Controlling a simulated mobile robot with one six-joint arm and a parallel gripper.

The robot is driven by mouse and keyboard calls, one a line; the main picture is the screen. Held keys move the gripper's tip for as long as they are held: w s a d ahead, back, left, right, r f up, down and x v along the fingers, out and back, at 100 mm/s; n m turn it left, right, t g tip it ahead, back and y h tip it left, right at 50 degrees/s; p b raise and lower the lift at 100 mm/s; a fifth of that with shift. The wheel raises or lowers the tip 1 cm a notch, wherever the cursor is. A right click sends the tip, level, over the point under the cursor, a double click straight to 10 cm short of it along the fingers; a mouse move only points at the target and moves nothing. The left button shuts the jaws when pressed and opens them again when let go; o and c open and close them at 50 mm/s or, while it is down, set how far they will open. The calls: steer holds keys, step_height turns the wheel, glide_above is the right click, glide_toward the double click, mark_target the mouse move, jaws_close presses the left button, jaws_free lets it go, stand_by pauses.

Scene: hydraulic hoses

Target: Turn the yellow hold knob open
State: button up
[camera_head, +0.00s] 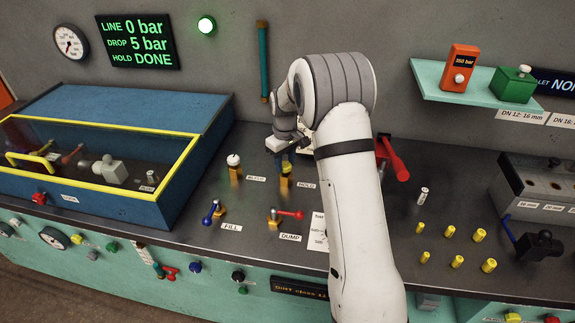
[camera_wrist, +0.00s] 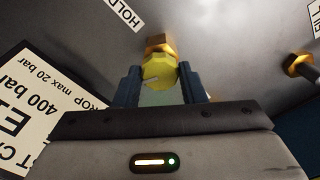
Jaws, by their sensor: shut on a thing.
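The yellow hold knob (camera_wrist: 159,72) sits on a brass fitting in the wrist view, between the two dark blue fingers of my gripper (camera_wrist: 159,88). The fingers are shut on the knob from both sides. In the head view my gripper (camera_head: 286,160) is over the brass hold valve (camera_head: 285,183), left of my arm, next to the HOLD label (camera_head: 306,184). There the knob is mostly hidden by my gripper. The screen (camera_head: 138,42) reads LINE 0 bar, DROP 5 bar, HOLD DONE.
A white-topped bleed valve (camera_head: 234,166) stands left of the hold valve. The blue-handled fill valve (camera_head: 213,212) and red-handled dump valve (camera_head: 285,215) are in front. A blue box with yellow frame (camera_head: 95,187) is at left. A red handle (camera_head: 393,159) stands right of my arm.

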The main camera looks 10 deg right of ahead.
mark_target(285, 165)
steer(key=shift+s+f+n+b, duration=0.1)
steer(key=shift+n+b, duration=0.2)
steer(key=shift+n, duration=0.75)
steer(key=shift+s+f+n+b, duration=0.1)
steer(key=shift+n+b, duration=0.15)
steer(key=shift+n, duration=0.8)
steer(key=o, duration=1)
steer(key=shift+r, duration=0.15)
steer(key=shift+w+r, duration=0.15)
steer(key=shift+r, duration=0.4)
step_height(285, 165, up, 7)
steer(key=shift+f+b, duration=0.15)
steer(key=shift+b, duration=0.3)
